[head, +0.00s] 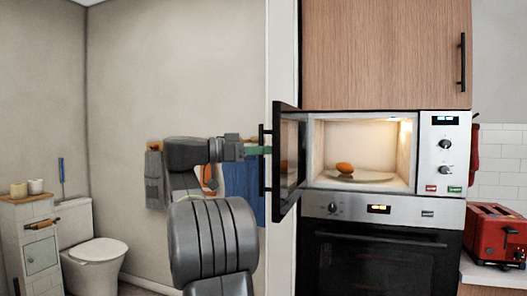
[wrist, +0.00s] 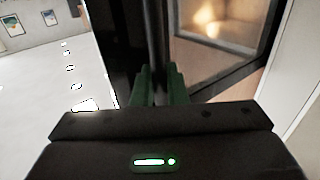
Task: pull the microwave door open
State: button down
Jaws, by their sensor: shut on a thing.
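The microwave (head: 365,150) is built in above the oven, its lit inside in full view. Its door (head: 290,160) stands wide open, swung out to the left. The dark upright handle (head: 262,160) is on the door's outer side. My gripper (head: 262,150) reaches it from the left. In the wrist view the green fingers (wrist: 160,85) are shut on the handle bar (wrist: 155,40), one on each side. The door's glass (wrist: 220,30) shows behind them. The fingertips are partly hidden by the handle in the head view.
An orange-brown item (head: 344,167) lies on a plate (head: 358,175) inside the microwave. The oven (head: 380,262) is below, a cabinet (head: 385,50) above. A red toaster (head: 495,235) stands at the right. A toilet (head: 95,255) is at the far left.

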jog(key=shift+r, duration=0.1)
jog(key=c, duration=1.5)
grip_release()
jog(key=v, duration=1.3)
jog(key=shift+a, duration=0.4)
jog(key=x, duration=1.4)
jog(key=shift+s, duration=0.15)
